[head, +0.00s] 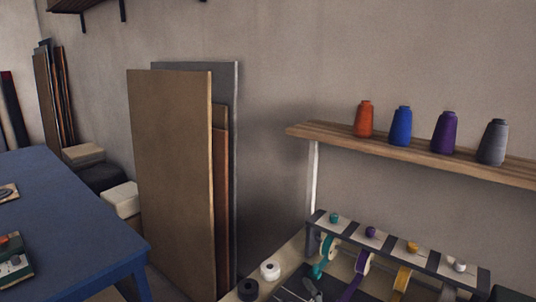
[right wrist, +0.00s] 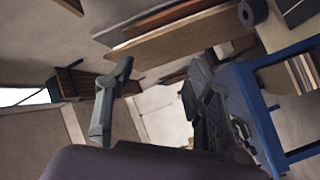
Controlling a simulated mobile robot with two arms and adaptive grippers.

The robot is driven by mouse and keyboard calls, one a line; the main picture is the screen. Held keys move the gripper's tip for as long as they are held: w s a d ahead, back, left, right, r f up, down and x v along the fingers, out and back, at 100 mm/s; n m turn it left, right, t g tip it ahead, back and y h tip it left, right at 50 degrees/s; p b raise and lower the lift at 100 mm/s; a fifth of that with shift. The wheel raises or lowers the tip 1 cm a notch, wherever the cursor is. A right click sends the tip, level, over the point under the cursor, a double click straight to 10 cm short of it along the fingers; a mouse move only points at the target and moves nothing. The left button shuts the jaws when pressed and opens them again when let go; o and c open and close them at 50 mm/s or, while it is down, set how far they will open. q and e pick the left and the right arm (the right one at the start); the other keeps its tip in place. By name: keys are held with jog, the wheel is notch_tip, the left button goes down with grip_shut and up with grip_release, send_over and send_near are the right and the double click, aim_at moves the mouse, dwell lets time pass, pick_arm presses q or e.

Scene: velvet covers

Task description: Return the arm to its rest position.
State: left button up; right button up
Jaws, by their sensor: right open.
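My right gripper (right wrist: 158,82) shows in the right wrist view, with its two grey fingers spread well apart. It is open, and nothing is between the fingers. The view is tilted, with leaning boards (right wrist: 170,35) beyond the fingers and a blue table frame (right wrist: 258,115) to the right. Neither gripper shows in the head view. My left gripper is in no view.
In the head view, a blue table (head: 75,225) stands at left and tall boards (head: 175,180) lean on the wall. A wooden shelf (head: 400,150) holds several thread cones. Below it, a rack (head: 385,245) holds ribbon rolls above a worktop. Wall space between is clear.

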jog(key=s+d+f+m+g+h, duration=0.4)
jog(key=s+d+f+m+g, duration=0.3)
jog(key=s+d+f, duration=0.4)
jog(key=s+d+f+m+g, duration=0.1)
jog(key=s+f+m+g, duration=0.15)
jog(key=s, duration=0.65)
jog(key=s+d+f+m+g, duration=0.2)
jog(key=s+f+g, duration=0.2)
jog(key=s, duration=0.4)
notch_tip(320, 180, down, 27)
jog(key=s+b, duration=0.1)
jog(key=s, duration=0.1)
jog(key=s+d+f+g, duration=0.2)
jog(key=s+f, duration=1.4)
jog(key=f, duration=0.1)
jog(key=shift+s+d+b, duration=0.2)
jog(key=shift+b, duration=0.2)
jog(key=shift+f+n, duration=0.1)
jog(key=shift+n, duration=0.15)
